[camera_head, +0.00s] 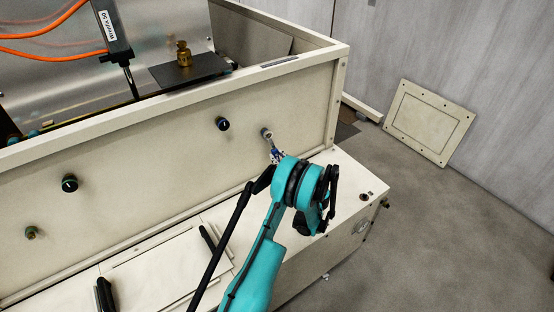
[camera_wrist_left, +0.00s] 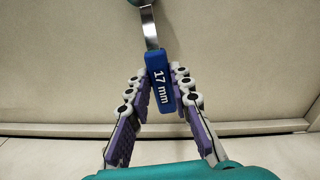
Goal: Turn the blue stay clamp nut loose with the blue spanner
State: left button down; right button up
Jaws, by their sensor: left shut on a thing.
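My left gripper (camera_head: 278,156) is at the front wall of the long cream hopper box, and its fingers are shut on the blue spanner. In the left wrist view the blue handle (camera_wrist_left: 160,82) marked "17 mm" sits between the purple finger pads (camera_wrist_left: 161,88). The spanner's metal shank (camera_wrist_left: 149,28) runs up to the top edge, where its head is cut off beside a small teal part (camera_wrist_left: 136,2). In the head view the spanner's head (camera_head: 266,133) is at a small fitting on the wall. Whether it encloses the nut, I cannot tell. My right gripper is not in view.
Dark round knobs (camera_head: 222,124) and (camera_head: 70,184) stick out of the wall, left of the spanner. A brass weight (camera_head: 184,54) stands on a dark plate inside the box. Below the wall is a cream ledge with black handles (camera_head: 207,238). A panel (camera_head: 430,122) leans at right.

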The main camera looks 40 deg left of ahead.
pick_arm(q)
jog(key=shift+w+d+r+n, duration=0.1)
jog(key=shift+w+r+n, duration=0.05)
jog(key=shift+w+n, duration=0.35)
jog(key=shift+w+d+r+n, duration=0.15)
jog(key=shift+w+n, duration=0.25)
jog(key=shift+n, duration=0.2)
jog(key=n, duration=0.1)
jog(key=w+r+n, duration=0.1)
jog(key=w+n, duration=0.1)
jog(key=shift+w+d+r+n, duration=0.1)
jog(key=shift+d+r+n, duration=0.15)
jog(key=shift+n, duration=0.05)
jog(key=w+r+n, duration=0.1)
jog(key=r+n, duration=0.1)
jog(key=n, duration=0.1)
jog(key=shift+w+d, duration=0.2)
jog(key=shift+w, duration=0.2)
jog(key=shift+r, duration=0.1)
